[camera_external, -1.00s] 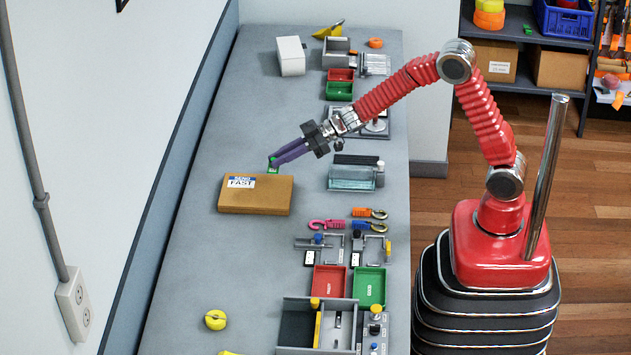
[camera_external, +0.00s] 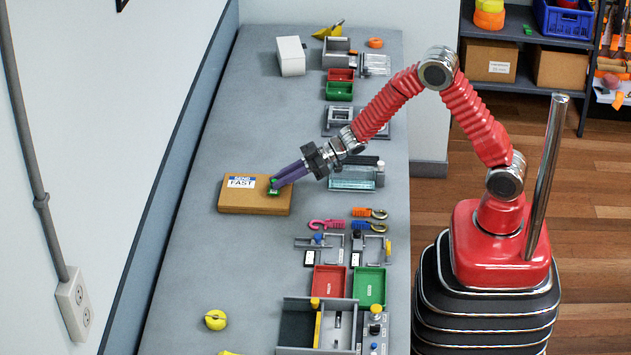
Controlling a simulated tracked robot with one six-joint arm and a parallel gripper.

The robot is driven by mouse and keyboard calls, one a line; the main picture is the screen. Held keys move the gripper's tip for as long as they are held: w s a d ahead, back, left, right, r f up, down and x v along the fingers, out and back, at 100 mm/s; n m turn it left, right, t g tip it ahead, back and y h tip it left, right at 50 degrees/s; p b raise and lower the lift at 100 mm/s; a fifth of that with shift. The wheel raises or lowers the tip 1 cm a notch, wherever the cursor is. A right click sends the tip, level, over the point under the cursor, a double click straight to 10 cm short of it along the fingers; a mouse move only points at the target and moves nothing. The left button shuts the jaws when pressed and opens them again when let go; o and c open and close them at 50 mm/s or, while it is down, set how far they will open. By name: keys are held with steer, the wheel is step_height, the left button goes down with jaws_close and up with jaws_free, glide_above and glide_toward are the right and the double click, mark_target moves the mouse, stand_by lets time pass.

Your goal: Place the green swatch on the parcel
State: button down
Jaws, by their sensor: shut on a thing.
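The parcel (camera_external: 240,201) is a flat brown box with a white and blue label on its top. It lies on the grey bench towards the wall. The green swatch (camera_external: 274,191) is small and sits between the purple fingertips of my gripper (camera_external: 276,184). My gripper is shut on the swatch and is over the right part of the parcel's top, right of the label. The swatch looks at or very near the parcel's surface; I cannot tell whether it touches. The fingers hide part of it.
A clear blue-grey box (camera_external: 352,178) stands right of the parcel. Pink (camera_external: 326,224) and orange (camera_external: 369,213) hooks lie in front of it. Red (camera_external: 329,282) and green (camera_external: 369,287) trays are nearer the camera. A white box (camera_external: 291,56) stands at the back. The bench left of the parcel is clear.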

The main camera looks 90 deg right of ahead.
steer(key=shift+f, duration=0.45)
steer(key=c, duration=1.7)
jaws_free()
steer(key=shift+f, duration=0.1)
steer(key=shift+s+d+r, duration=0.1)
steer(key=shift+s+r, duration=0.1)
steer(key=v, duration=1.1)
steer(key=shift+s, duration=0.25)
steer(key=shift+d+r, duration=0.1)
steer(key=shift+r, duration=0.05)
